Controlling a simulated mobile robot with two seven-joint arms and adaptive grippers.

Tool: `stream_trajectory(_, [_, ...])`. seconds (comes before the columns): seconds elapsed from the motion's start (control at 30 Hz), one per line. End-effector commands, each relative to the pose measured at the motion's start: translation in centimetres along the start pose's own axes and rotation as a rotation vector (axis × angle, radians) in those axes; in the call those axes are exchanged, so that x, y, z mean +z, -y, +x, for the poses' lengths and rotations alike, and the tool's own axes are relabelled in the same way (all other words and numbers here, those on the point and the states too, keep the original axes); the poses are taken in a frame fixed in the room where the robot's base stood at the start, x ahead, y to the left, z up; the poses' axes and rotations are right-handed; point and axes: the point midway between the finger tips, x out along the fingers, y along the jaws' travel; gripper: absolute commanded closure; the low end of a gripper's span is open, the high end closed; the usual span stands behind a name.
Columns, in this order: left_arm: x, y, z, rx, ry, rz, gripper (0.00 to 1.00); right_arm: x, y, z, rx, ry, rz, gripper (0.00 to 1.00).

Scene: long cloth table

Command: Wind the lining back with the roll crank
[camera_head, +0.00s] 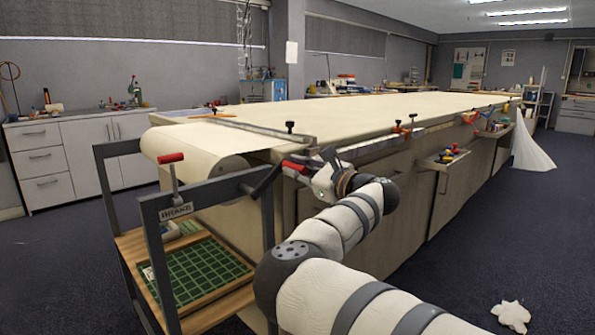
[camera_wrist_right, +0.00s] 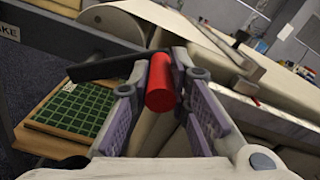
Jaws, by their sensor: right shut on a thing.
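The cream lining (camera_head: 330,108) lies over the long table and runs onto a thick roll (camera_head: 195,142) in a dark metal frame at the near end. The roll crank is a dark arm (camera_head: 262,181) with a red grip (camera_head: 294,166). My right gripper (camera_head: 308,170) is shut on that red grip. In the right wrist view the red grip (camera_wrist_right: 160,90) sits between the two purple-padded fingers (camera_wrist_right: 163,105), with the dark crank arm (camera_wrist_right: 105,68) pointing left from it. My left gripper is not in view.
A red-handled brake lever (camera_head: 171,160) stands on the frame above a BRAKE label (camera_head: 176,212). A green cutting mat (camera_head: 200,272) lies on the wooden shelf below. A metal bar (camera_head: 255,128) crosses the lining. Small trays (camera_head: 443,158) hang on the table's side.

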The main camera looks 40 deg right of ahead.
Motion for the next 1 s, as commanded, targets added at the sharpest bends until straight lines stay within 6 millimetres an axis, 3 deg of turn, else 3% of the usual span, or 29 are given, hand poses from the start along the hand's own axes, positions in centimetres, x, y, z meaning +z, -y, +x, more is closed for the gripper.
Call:
stream_trajectory(0.13, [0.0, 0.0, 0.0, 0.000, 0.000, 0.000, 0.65, 0.2, 0.1, 0.0, -0.004, 0.004, 0.000, 1.00])
stream_trajectory(0.17, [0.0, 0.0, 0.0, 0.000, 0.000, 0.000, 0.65, 0.2, 0.1, 0.0, -0.004, 0.005, 0.000, 0.81])
stream_trajectory(0.23, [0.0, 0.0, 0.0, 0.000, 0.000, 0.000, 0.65, 0.2, 0.2, 0.0, -0.004, 0.004, 0.000, 0.65])
stream_trajectory(0.27, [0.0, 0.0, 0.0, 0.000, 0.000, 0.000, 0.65, 0.2, 0.2, 0.0, -0.004, 0.004, 0.000, 0.62])
stream_trajectory(0.67, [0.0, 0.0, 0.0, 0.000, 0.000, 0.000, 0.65, 0.1, 0.1, -0.8, -0.002, 0.001, 0.001, 0.62])
stream_trajectory(1.0, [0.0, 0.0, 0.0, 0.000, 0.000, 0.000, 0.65, 0.0, 0.2, -9.4, -0.007, 0.000, -0.001, 0.62])
